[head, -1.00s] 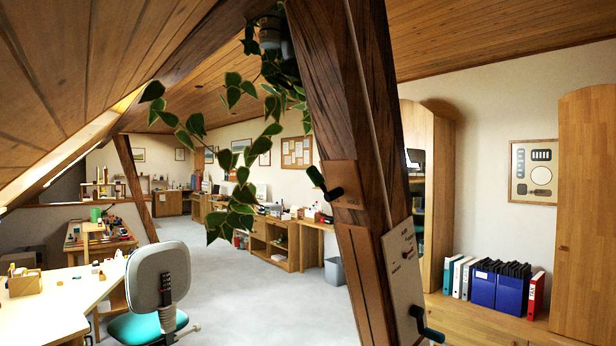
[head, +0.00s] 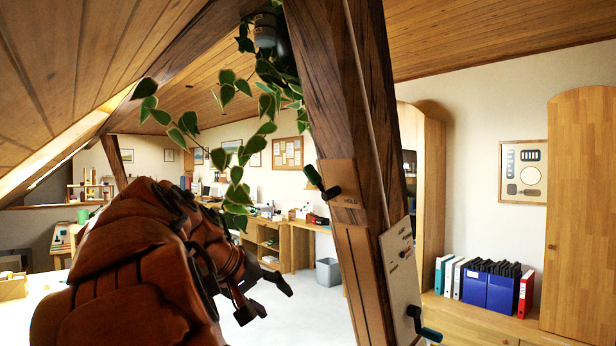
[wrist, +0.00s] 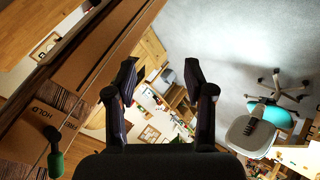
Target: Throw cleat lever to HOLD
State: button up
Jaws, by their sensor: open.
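The cleat lever (head: 320,181) has a green grip and a dark pivot. It sits on a brown plate (head: 342,178) on the timber brace (head: 335,80) in the head view, its grip pointing up and left. HOLD is printed on the plate. My gripper (head: 265,300) is left of the brace and below the lever in the head view, apart from both. In the wrist view my gripper (wrist: 160,75) has its fingers spread with nothing between them.
A white panel (head: 402,265) with a blue-handled crank (head: 422,325) is lower on the brace. A cord (head: 362,90) runs along the brace. Trailing ivy (head: 240,175) hangs left of it. Open floor (head: 315,310) lies behind my gripper.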

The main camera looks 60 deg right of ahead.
aim_at(307, 175)
jog(key=w+d+r+m+g+h, duration=0.2)
jog(key=d+r+m+h, duration=0.3)
jog(key=r, duration=0.6)
jog(key=w+d+r+m+g+h, duration=0.1)
jog(key=w+d+r+g+h, duration=0.15)
jog(key=d+r, duration=0.6)
jog(key=shift+t, duration=0.25)
jog(key=shift+s+d+r, duration=0.3)
jog(key=shift+d+r, duration=0.15)
jog(key=shift+d, duration=0.4)
jog(key=shift+s+d+r, duration=0.3)
jog(key=shift+d+r, duration=0.2)
jog(key=shift+d, duration=0.3)
jog(key=shift+s+d+r, duration=0.3)
jog(key=shift+d+r, duration=0.15)
jog(key=shift+d, duration=0.4)
grip_shut()
